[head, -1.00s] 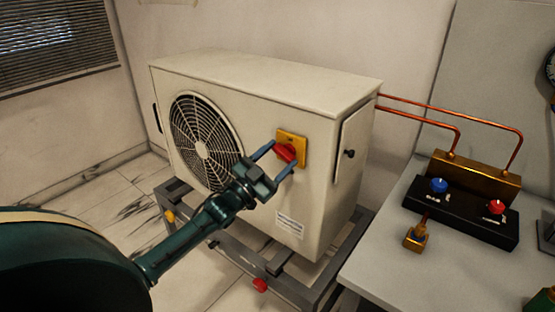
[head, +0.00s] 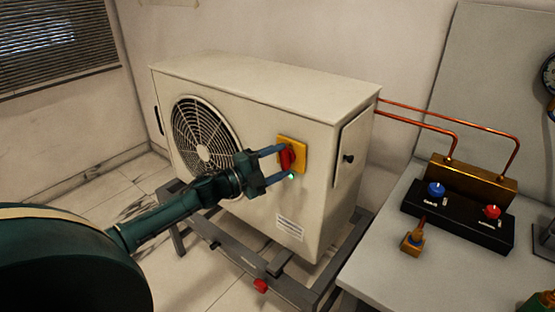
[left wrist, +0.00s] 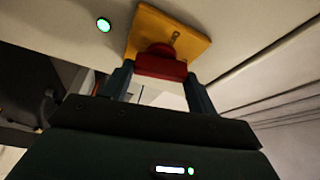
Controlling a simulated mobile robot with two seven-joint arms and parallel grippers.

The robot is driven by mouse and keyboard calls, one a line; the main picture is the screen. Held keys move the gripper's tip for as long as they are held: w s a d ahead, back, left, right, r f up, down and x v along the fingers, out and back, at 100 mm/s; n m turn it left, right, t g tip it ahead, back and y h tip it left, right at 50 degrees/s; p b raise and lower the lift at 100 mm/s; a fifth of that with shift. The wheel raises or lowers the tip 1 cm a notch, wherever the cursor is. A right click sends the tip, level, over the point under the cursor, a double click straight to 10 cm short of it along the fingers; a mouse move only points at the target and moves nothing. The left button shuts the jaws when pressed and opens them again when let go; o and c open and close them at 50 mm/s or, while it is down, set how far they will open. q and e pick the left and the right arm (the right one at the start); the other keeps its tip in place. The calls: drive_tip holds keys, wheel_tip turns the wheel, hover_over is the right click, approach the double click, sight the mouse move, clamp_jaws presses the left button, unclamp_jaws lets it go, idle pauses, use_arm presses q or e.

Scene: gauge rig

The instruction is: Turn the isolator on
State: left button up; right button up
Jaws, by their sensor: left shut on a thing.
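The isolator is a red knob (head: 287,158) on a yellow plate (head: 299,150), mounted on the front of a cream outdoor unit (head: 270,90). The knob stands upright in the head view. My left gripper (head: 286,161) is shut on the knob, one finger above and one below. In the left wrist view the red knob (left wrist: 160,64) sits between the two fingers, in front of the yellow plate (left wrist: 185,38). A lit green lamp (left wrist: 103,25) shows on the casing beside the plate. It also shows as a glow near the lower fingertip (head: 291,176). My right gripper is not in view.
The unit stands on a grey metal frame (head: 240,258). At the right, a grey bench (head: 385,265) carries a black manifold block (head: 460,222) with a blue and a red knob, and a small brass fitting (head: 412,240). Copper pipes (head: 430,118) run from the unit to the block.

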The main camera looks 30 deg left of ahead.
use_arm(q)
drive_tip(key=shift+r+m+g+p, duration=0.1)
drive_tip(key=shift+m+g+p, duration=0.3)
drive_tip(key=shift+m, duration=0.8)
drive_tip(key=o, duration=1)
drive_tip(key=shift+s, duration=0.1)
drive_tip(key=v, duration=1.3)
drive_tip(key=shift+r, duration=0.15)
